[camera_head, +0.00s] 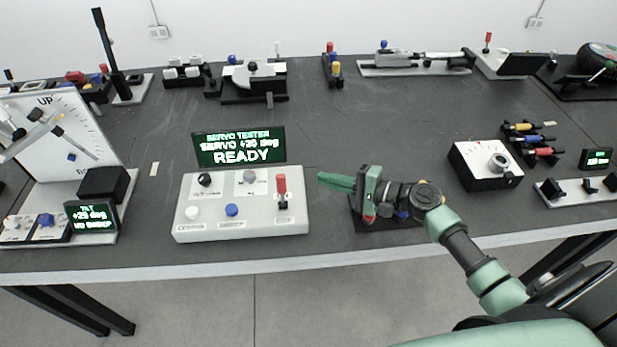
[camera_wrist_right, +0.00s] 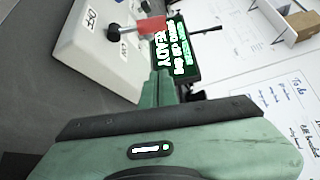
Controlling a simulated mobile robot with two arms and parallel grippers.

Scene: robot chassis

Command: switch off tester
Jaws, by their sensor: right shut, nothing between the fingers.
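The servo tester is a white sloped box (camera_head: 255,224) near the table's front edge, with knobs, a blue button (camera_head: 231,210) and a red-handled lever switch (camera_head: 281,184) at its right side. Its display (camera_head: 238,147) reads "SERVO +20 deg READY". My right gripper (camera_head: 321,179) is shut and empty, its green fingers pointing left, a little to the right of the red handle and apart from it. In the right wrist view the red handle (camera_wrist_right: 151,27) stands beyond the fingertips (camera_wrist_right: 164,76), beside an OFF label (camera_wrist_right: 91,18). My left gripper is not in view.
Left stands a tilt rig with its own display (camera_head: 92,215). Right is a white box with a round dial (camera_head: 500,162) and several coloured connectors (camera_head: 538,151). A dark-based device is partly hidden behind my right gripper. The table middle behind the tester is clear.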

